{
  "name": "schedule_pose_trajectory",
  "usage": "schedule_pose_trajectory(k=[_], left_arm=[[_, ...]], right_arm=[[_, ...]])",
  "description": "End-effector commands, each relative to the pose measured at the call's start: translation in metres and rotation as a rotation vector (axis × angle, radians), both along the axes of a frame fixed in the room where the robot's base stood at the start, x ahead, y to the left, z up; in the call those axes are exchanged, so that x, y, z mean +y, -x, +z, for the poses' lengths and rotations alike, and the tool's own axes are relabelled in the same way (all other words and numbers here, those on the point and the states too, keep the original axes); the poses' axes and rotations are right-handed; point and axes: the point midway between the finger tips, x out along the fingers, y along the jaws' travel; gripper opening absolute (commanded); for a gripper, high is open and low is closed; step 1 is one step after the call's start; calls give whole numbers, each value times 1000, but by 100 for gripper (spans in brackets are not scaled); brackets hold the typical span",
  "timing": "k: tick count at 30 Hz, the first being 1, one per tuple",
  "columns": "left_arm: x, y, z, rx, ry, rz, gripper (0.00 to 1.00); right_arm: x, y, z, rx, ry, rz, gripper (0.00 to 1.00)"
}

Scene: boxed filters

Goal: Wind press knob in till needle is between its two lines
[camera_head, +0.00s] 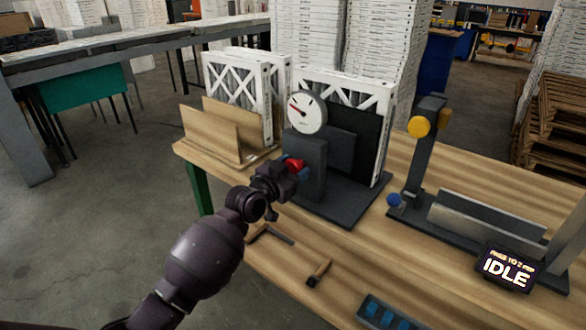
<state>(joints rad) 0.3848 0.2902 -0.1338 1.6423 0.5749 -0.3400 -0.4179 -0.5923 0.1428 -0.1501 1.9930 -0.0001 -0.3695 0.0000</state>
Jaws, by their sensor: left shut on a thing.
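The press (307,160) is a dark upright block on a dark base plate near the middle of the wooden bench. Its red knob (294,163) sticks out on the left side. My left gripper (288,172) is shut on the red knob and hides part of it. The white round gauge (307,112) stands on top of the block. Its red needle points up and to the left; its two lines are too small to make out. A white-framed filter (381,105) stands upright on the base plate behind the gauge. My right gripper is not in view.
Filters (236,82) stand in a wooden rack (212,135) at the left. A grey fixture with a yellow knob (419,127) and blue ball (393,200) stands right, by a sign reading IDLE (507,268). A small hammer-like tool (318,273) lies in front.

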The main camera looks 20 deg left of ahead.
Motion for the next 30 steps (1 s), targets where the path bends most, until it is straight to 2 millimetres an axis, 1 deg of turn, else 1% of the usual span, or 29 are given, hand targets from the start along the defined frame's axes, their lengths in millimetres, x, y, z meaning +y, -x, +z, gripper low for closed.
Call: schedule_pose_trajectory(k=[6, 15, 24, 30], left_arm=[[1, 0, 3, -68, -191, -1, 31], [2, 0, 3, -155, -430, 0, 31], [1, 0, 2, -213, -590, -1, 31], [2, -1, 1, -232, -641, 0, 31]], right_arm=[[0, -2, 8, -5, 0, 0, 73], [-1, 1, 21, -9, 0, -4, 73], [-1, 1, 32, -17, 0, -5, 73], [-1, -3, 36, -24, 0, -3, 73]])
